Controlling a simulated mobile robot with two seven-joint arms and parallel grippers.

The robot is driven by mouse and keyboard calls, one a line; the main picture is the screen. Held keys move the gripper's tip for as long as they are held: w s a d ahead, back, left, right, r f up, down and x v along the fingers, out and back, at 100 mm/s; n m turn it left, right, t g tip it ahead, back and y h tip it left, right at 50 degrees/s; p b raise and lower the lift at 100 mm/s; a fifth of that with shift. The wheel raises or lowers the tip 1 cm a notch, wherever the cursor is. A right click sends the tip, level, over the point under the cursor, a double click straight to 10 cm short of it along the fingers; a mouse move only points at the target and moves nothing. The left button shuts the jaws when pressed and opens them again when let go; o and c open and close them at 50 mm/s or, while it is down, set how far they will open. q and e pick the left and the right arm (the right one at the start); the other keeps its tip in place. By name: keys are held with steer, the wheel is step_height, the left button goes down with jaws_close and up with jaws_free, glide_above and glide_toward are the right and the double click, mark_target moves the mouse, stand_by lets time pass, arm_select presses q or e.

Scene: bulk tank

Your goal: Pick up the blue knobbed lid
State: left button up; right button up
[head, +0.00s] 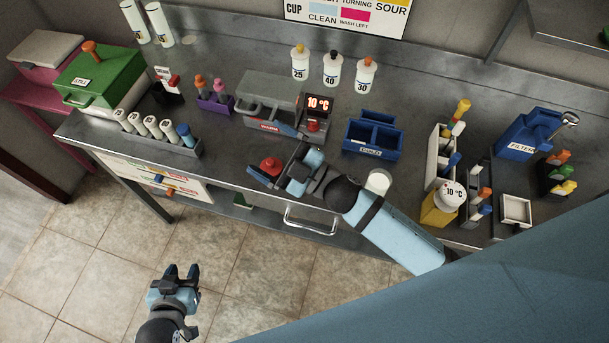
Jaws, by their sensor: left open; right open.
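I cannot make out a blue knobbed lid for certain in the head view; part of the bench is hidden behind my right gripper and forearm. My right gripper (276,159) is open over the front edge of the steel bench. A red knobbed piece (270,165) shows close to its fingers; I cannot tell whether they touch. My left gripper (181,269) is open and empty, low over the tiled floor in front of the bench.
On the bench (230,157) stand a grey box marked WARM (272,100), a blue divided caddy (371,137), a green lidded box (100,75), a yellow jar (438,212) and a blue filter box (525,135). Three bottles stand behind. Open floor (110,250) lies at front left.

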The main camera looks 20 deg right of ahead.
steer(key=s+a+r+n+g+y+b, duration=0.15)
steer(key=a+n+g, duration=0.25)
steer(key=n+g, duration=0.5)
steer(key=s+a+n+g+y, duration=0.2)
steer(key=a+n+g, duration=0.2)
steer(key=n+g, duration=0.45)
steer(key=w+d+f+n+g+h+b, duration=0.25)
steer(key=d+f+n+h, duration=0.45)
steer(key=h, duration=0.5)
steer(key=w+d+f+t+h, duration=0.2)
steer(key=w+d+t+h, duration=0.2)
steer(key=w+d+h, duration=0.5)
steer(key=shift+m+y, duration=0.25)
steer(key=shift+y, duration=0.4)
steer(key=s+f, duration=0.1)
steer(key=f, duration=0.1)
steer(key=s+f, duration=0.1)
steer(key=f, duration=0.2)
steer(key=d+f, duration=0.1)
steer(key=f, duration=0.2)
steer(key=shift+s, duration=0.4)
steer(key=f, duration=0.1)
steer(key=f+p, duration=0.1)
steer(key=f, duration=0.2)
steer(key=shift+a+f, duration=0.3)
steer(key=shift+f, duration=0.4)
steer(key=shift+c, duration=0.2)
